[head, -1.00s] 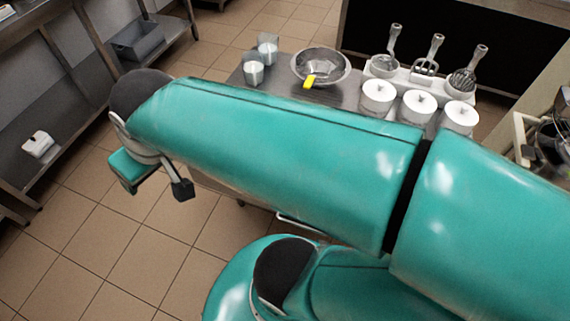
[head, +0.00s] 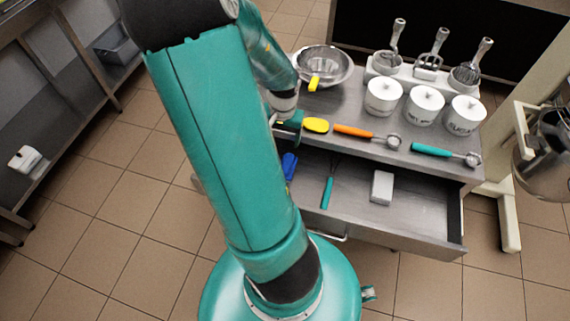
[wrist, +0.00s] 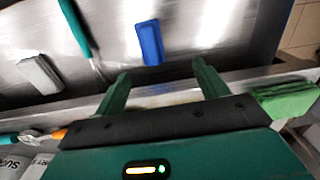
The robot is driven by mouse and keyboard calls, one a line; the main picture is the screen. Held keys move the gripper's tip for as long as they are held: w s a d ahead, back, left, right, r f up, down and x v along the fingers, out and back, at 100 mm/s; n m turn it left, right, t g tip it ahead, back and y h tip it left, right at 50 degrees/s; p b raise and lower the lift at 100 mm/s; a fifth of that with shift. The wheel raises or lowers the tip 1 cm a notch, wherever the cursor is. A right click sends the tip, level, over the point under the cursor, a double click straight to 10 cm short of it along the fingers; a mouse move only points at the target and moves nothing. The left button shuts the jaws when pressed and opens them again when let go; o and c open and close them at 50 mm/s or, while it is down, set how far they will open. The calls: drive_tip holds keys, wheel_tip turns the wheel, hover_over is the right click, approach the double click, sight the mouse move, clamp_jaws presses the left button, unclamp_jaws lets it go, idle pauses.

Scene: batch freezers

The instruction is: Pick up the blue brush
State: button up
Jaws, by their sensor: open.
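The blue brush (head: 289,165) lies in the open drawer, at its left end in the head view, partly hidden by my arm. In the wrist view the blue brush (wrist: 151,42) shows as a blue block on the metal drawer floor, just beyond and between my fingertips. My gripper (wrist: 160,82) is open and empty, with its two green fingers apart on either side of the brush's line. In the head view my gripper is mostly hidden behind my arm, near the table's front edge above the drawer.
The drawer (head: 412,215) also holds a teal-handled tool (head: 327,192) and a white block (head: 382,187). On the tabletop are a yellow-ended tool (head: 316,125), an orange-handled scoop (head: 355,131), a teal-handled scoop (head: 432,150), white canisters (head: 424,106) and a metal bowl (head: 325,65). A green block (wrist: 285,98) lies right of my gripper.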

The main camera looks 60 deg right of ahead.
sight(288, 162)
drive_tip(key=f, duration=0.3)
drive_tip(key=s+f, duration=0.1)
drive_tip(key=f, duration=0.1)
drive_tip(key=d+f, duration=0.1)
drive_tip(key=f, duration=0.2)
drive_tip(key=shift+s+d+f, duration=0.1)
drive_tip(key=shift+s+f, duration=0.25)
drive_tip(key=shift+s, duration=0.05)
drive_tip(key=shift+w+a+f, duration=0.1)
drive_tip(key=shift+a+f, duration=0.05)
drive_tip(key=shift+f, duration=1.35)
drive_tip(key=shift+a+f, duration=0.1)
drive_tip(key=shift+f, duration=1.4)
drive_tip(key=c, duration=1.1)
drive_tip(key=shift+r, duration=0.15)
